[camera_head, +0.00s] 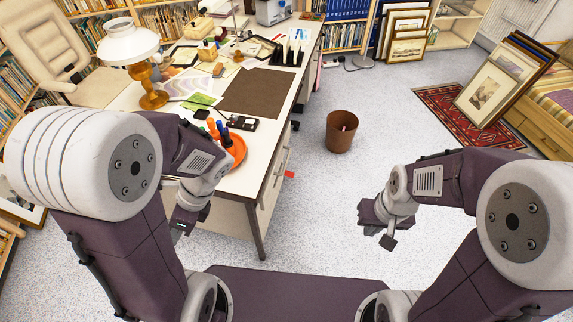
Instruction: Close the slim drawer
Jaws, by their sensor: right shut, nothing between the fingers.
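The white desk (229,185) stands left of centre, with a drawer front (274,180) on its right side below the top. Handles show along that side, but the angle is too steep to tell how far any slim drawer stands out. My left gripper (181,226) hangs low by the desk's near edge, partly dark against it; I cannot tell whether its fingers are apart. My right gripper (387,241) is shut and empty over the open floor, well to the right of the desk and apart from it.
A brown waste bin (341,132) stands on the floor right of the desk. A red rug (455,118) with leaning framed prints (484,92) is at the right. The speckled floor between is clear.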

